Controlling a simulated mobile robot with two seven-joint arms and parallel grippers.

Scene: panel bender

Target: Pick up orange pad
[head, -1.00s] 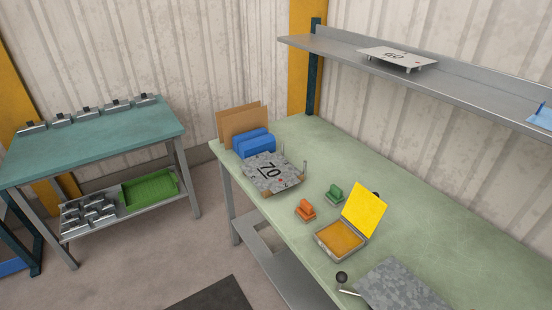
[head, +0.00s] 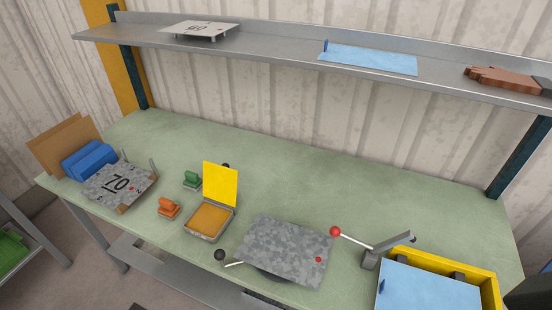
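An open shallow case with an orange pad (head: 209,221) inside and a raised yellow lid (head: 220,184) sits on the green workbench (head: 330,170), left of the middle. A small orange stamp-like block (head: 168,208) stands just left of the case, apart from it. Neither of my grippers shows in the head view.
A green block (head: 192,180) stands behind the orange block. A plate marked 70 (head: 118,184) and blue blocks (head: 88,161) are at the left. A mottled grey plate (head: 285,250), a red-knobbed lever (head: 370,247) and a yellow bin (head: 470,264) are right. A shelf (head: 280,58) overhangs the back.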

